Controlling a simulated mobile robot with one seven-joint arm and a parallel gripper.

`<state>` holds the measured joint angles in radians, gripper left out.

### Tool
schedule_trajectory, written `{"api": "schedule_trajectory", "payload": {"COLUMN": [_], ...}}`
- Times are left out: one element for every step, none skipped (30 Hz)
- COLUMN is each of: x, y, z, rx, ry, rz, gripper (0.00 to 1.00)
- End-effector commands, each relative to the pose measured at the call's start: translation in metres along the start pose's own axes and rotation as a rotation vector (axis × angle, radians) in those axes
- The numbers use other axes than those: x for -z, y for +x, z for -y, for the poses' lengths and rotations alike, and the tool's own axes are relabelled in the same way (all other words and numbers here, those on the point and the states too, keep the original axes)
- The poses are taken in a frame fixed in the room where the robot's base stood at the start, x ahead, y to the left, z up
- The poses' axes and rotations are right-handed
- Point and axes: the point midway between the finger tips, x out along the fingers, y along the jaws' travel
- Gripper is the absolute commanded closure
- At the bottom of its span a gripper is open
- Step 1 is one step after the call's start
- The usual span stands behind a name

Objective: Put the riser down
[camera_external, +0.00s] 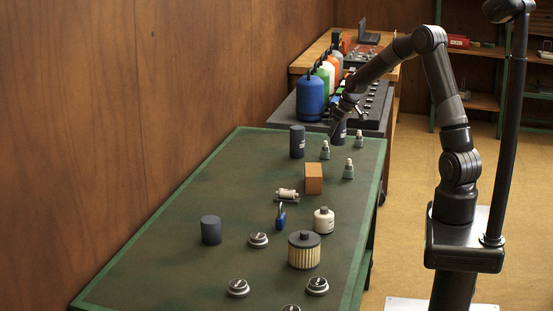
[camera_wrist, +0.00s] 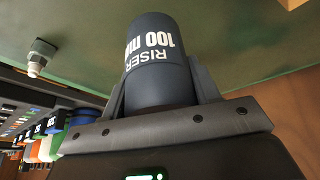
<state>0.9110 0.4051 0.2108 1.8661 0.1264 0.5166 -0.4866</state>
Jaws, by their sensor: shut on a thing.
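The riser (camera_wrist: 154,62) is a dark grey cylinder with white lettering, "RISER 100 mm", in the wrist view. My gripper (camera_wrist: 160,78) is shut on it, with one finger on each side. In the external view my gripper (camera_external: 341,122) is at the far end of the green-topped bench (camera_external: 180,270), and the riser (camera_external: 341,135) shows partly below it. The riser is at or just above the bench top; I cannot tell whether it touches. Its far end is out of clear sight.
A taller dark cylinder (camera_external: 297,142) stands left of my gripper, and small grey-green fittings (camera_external: 325,150) stand close in front. A wooden block (camera_external: 313,178), a shorter dark cylinder (camera_external: 211,230) and a filter (camera_external: 304,250) are nearer. Coloured bottles (camera_external: 311,98) stand behind on a dark surface.

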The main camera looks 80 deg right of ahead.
Motion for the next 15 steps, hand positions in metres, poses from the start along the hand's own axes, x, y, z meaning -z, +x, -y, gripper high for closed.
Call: {"api": "schedule_trajectory", "payload": {"x": [-0.003, -0.004, -0.006, -0.007, -0.008, -0.009, -0.01, -0.01, -0.011, -0.011, -0.011, -0.01, -0.009, -0.007, -0.004], "y": [-0.007, -0.01, -0.014, -0.016, -0.018, -0.02, -0.021, -0.022, -0.023, -0.024, -0.024, -0.024, -0.023, -0.022, -0.021], "z": [-0.007, -0.009, -0.013, -0.015, -0.017, -0.018, -0.019, -0.02, -0.021, -0.021, -0.021, -0.021, -0.019, -0.016, -0.012], "rx": [-0.002, -0.002, -0.001, -0.001, -0.001, 0.0, 0.0, 0.0, 0.0, 0.0, 0.0, 0.001, 0.002, 0.004, 0.007], "ry": [0.004, 0.003, 0.003, 0.003, 0.002, 0.0, 0.0, 0.0, 0.0, 0.0, 0.0, -0.002, -0.004, -0.008, -0.014], "rz": [-0.003, -0.003, -0.002, -0.002, -0.001, -0.001, -0.001, -0.001, -0.001, -0.001, -0.001, -0.001, -0.001, -0.001, -0.001], "gripper": [0.77, 0.77, 0.77, 0.77, 0.77, 0.77, 0.77, 0.77, 0.77, 0.77, 0.77, 0.77, 0.77, 0.77, 0.77]}}
